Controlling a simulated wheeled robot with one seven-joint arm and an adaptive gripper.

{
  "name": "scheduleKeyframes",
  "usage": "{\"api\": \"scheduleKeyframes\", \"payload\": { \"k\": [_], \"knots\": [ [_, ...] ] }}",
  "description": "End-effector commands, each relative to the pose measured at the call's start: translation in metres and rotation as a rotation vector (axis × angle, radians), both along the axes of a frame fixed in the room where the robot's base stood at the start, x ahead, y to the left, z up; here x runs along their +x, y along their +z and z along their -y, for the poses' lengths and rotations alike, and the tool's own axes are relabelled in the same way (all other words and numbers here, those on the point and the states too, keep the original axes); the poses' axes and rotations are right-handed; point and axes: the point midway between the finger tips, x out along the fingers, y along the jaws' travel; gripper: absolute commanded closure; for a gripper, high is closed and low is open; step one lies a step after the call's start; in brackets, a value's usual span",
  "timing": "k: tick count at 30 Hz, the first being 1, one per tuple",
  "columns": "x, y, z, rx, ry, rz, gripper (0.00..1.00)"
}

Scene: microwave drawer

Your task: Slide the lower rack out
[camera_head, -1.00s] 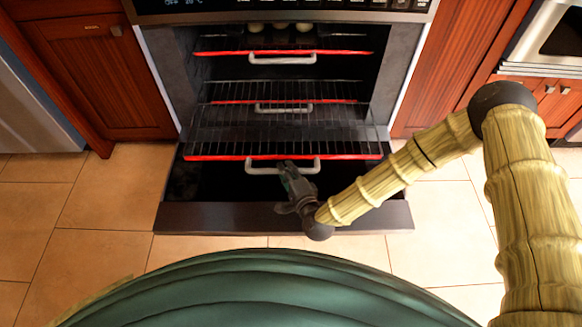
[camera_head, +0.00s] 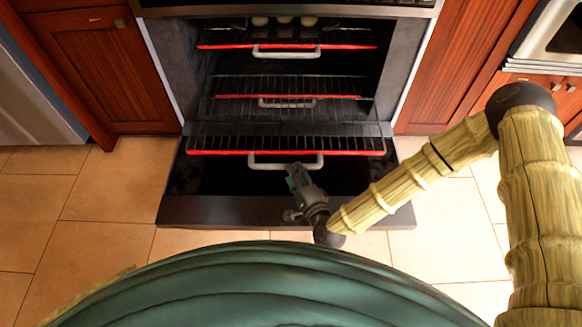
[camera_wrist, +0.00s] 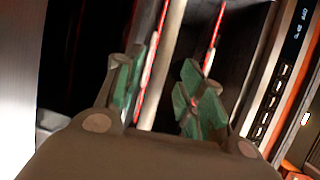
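The oven's lower rack (camera_head: 240,146) is partly out over the open door, with a red front bar and a pale handle (camera_head: 262,164). My gripper (camera_head: 293,172) is just in front of and below the handle's right half. In the wrist view its two green-padded fingers (camera_wrist: 160,95) are apart, so it is open. A pale bar, seemingly the handle (camera_wrist: 160,70), shows in the gap between the fingers beside a red line. I cannot tell whether either finger touches it.
The oven door (camera_head: 230,210) is folded down below the rack. A middle rack (camera_head: 325,90) and an upper rack (camera_head: 345,46) with pale items stand inside. Wooden cabinets (camera_head: 95,75) flank the oven. The tile floor (camera_head: 110,200) in front on the left is clear.

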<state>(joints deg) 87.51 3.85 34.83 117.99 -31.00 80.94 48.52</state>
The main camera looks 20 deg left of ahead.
Motion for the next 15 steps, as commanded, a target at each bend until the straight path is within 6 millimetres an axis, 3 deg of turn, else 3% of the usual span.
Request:
{"api": "scheduleKeyframes", "payload": {
  "k": [6,15],
  "knots": [
    [-0.028,0.007,0.027,0.001,0.000,-0.002,0.61],
    [-0.049,0.012,0.047,0.001,0.000,-0.001,0.61]
  ]
}}
